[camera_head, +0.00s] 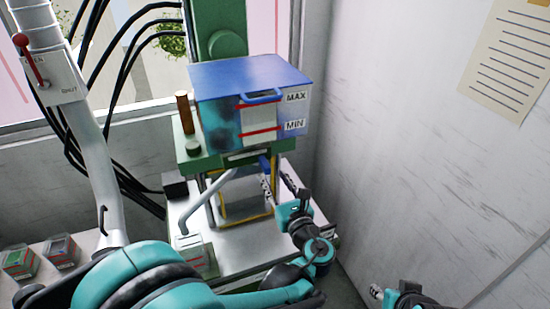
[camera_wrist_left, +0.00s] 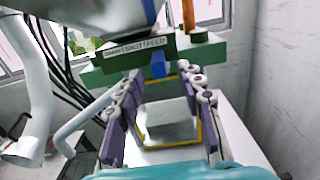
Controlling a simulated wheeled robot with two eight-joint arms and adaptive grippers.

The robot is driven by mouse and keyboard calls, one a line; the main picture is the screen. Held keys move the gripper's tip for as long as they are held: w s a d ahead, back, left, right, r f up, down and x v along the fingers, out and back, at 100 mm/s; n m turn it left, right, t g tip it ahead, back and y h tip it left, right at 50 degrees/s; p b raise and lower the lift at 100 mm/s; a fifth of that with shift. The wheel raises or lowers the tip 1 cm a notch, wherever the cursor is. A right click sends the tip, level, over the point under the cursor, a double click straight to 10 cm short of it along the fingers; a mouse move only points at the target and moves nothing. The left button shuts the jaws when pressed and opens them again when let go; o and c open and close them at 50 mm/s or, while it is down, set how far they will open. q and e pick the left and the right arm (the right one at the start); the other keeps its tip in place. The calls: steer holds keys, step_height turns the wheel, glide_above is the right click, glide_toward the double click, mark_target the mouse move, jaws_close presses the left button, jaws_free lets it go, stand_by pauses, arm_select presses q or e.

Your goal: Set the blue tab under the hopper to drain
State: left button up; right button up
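The hopper (camera_head: 225,115) is a clear box with a blue lid and MAX and MIN marks, on a green press. The blue tab (camera_wrist_left: 158,65) hangs below the label strip (camera_wrist_left: 135,46) under the hopper, right of the strip's middle; the strip's lettering is only partly readable. In the head view the tab (camera_head: 264,162) is partly hidden. My left gripper (camera_head: 277,184) is just below and in front of the tab. In the left wrist view its two fingers (camera_wrist_left: 161,100) are wide apart with nothing between them. My right gripper (camera_head: 377,292) barely shows at the bottom.
A yellow-framed opening (camera_head: 247,210) with a grey block lies below the tab. A bent grey pipe (camera_head: 208,202) runs down left of it. A white column with a red lever (camera_head: 30,62) stands at left. The grey wall (camera_head: 400,150) is close at right.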

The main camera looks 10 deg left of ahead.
mark_target(268, 171)
arm_select(q)
steer(key=x, duration=0.7)
steer(key=shift+a, duration=0.25)
jaws_close()
